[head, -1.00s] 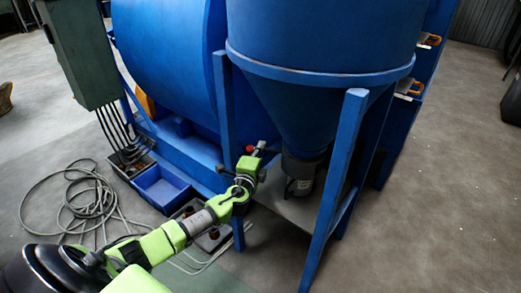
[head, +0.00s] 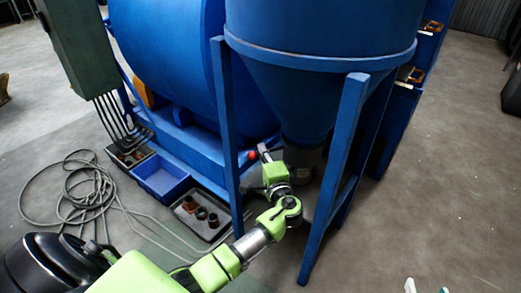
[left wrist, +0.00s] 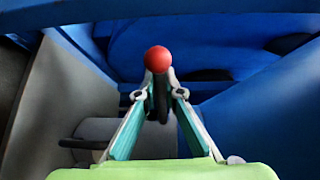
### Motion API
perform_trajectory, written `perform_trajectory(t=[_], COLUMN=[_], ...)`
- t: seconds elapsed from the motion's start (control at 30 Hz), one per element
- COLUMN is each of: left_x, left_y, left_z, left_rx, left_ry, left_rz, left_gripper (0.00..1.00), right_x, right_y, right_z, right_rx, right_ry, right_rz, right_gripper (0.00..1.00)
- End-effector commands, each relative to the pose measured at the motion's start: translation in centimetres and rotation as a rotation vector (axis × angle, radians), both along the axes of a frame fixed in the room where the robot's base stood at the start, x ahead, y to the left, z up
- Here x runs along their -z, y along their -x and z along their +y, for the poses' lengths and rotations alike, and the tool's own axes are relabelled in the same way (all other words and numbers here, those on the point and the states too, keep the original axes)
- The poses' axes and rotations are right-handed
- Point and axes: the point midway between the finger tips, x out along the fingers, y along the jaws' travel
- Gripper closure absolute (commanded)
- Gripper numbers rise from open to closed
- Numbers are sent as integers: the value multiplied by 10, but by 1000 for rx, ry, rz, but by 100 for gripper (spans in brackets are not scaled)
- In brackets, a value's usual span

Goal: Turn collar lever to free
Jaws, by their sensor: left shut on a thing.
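The collar lever (left wrist: 161,98) is a dark stem with a red ball knob (left wrist: 158,59) in the left wrist view. In the head view the red knob (head: 252,155) shows beside the blue hopper's cone. My left gripper (head: 262,152) is shut on the lever, its fingers on either side of the stem below the knob; it also shows in the left wrist view (left wrist: 161,90). The grey collar (head: 304,156) under the cone is partly hidden by my gripper. Only the tips of my right gripper (head: 426,287) show at the bottom edge, apart and empty.
Blue frame legs (head: 340,175) stand on both sides of the hopper, close to my left arm. A grey tray (head: 201,213) with several brown rings, a blue bin (head: 161,179) and a coiled hose (head: 85,190) lie on the floor.

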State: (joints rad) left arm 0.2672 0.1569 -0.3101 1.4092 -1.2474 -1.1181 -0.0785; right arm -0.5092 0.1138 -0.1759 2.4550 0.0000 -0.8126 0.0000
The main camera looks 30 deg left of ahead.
Motion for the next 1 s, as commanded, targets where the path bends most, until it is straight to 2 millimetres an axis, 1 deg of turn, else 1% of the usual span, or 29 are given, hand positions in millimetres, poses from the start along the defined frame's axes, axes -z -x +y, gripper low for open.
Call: perform_trajectory(t=[0.03, 0.1, 0.2, 0.3, 0.4, 0.6, 0.9, 0.93, 1.0], left_x=[3, 3, 3, 2, 2, 1, 1, 1, 1], left_y=[2, 4, 6, 9, 10, 11, 11, 11, 11], left_z=[-4, -7, -11, -14, -16, -17, -17, -17, -17], left_rx=[-23, -51, -84, -109, -125, -139, -138, -138, -138], left_ry=[4, 3, 2, 1, 0, 0, 0, 0, -1], left_rz=[0, 0, 1, 1, 2, 2, 2, 2, 1], left_gripper=[100, 100, 100, 100, 100, 100, 100, 89, 74], right_x=[-7, -21, -37, -50, -59, -67, -68, -68, -68], right_y=[-6, -13, -20, -24, -26, -27, -27, -27, -27], right_z=[3, 6, 10, 13, 15, 16, 16, 16, 16], right_rx=[-3, -8, -12, -16, -19, -20, -20, -20, -20], right_ry=[-12, -27, -45, -61, -70, -79, -79, -79, -79], right_rz=[-50, -114, -192, -251, -290, -322, -323, -323, -323], right_gripper=[60, 60, 60, 60, 60, 60, 60, 60, 60])
